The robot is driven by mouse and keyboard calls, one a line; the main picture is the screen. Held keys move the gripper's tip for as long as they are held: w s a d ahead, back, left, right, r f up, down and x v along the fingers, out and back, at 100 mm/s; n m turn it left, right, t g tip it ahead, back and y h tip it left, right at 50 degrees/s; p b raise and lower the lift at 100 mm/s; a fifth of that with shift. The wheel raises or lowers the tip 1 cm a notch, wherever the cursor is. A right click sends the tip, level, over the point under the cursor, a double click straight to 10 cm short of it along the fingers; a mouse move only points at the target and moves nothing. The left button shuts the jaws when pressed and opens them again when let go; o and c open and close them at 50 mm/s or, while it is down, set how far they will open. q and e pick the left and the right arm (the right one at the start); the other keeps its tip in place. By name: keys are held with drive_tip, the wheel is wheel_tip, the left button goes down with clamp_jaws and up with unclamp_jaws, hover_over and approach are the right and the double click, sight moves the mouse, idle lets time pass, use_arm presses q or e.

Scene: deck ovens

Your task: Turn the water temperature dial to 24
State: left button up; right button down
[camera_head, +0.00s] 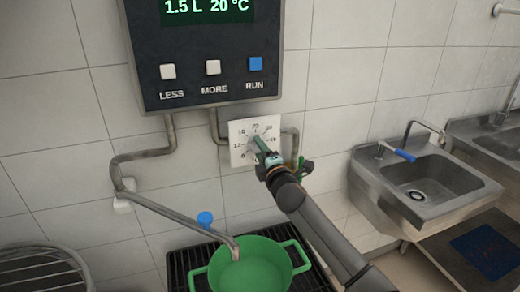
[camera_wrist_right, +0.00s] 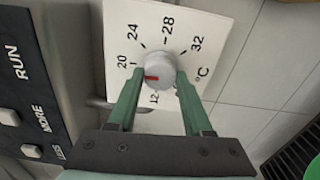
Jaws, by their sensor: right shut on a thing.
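The water temperature dial is a white square plate (camera_head: 238,152) on the tiled wall, below the dark control panel. In the right wrist view the plate (camera_wrist_right: 190,22) shows 12, 20, 24, 28, 32 and °C around a round white knob (camera_wrist_right: 160,66). The knob's red mark points left and slightly down, just below the 20; a finger hides part of the scale there. My right gripper (camera_head: 262,147) reaches the plate from the lower right. Its green fingers are shut on the knob, one on each side. My left gripper is not in view.
The control panel (camera_head: 210,88) displays 1.5 L and 20 °C above LESS, MORE and RUN buttons. A pipe spout (camera_head: 190,222) reaches over a green pot (camera_head: 252,275) on a black grate. A metal sink (camera_head: 440,182) stands at right.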

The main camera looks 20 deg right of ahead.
drive_tip(key=shift+m+p, duration=0.8)
drive_tip(key=shift+m, duration=4.1)
drive_tip(key=shift+c, duration=1.5)
unclamp_jaws()
drive_tip(key=s, duration=1.2)
drive_tip(key=shift+s+d, duration=0.2)
drive_tip(key=shift+s, duration=0.1)
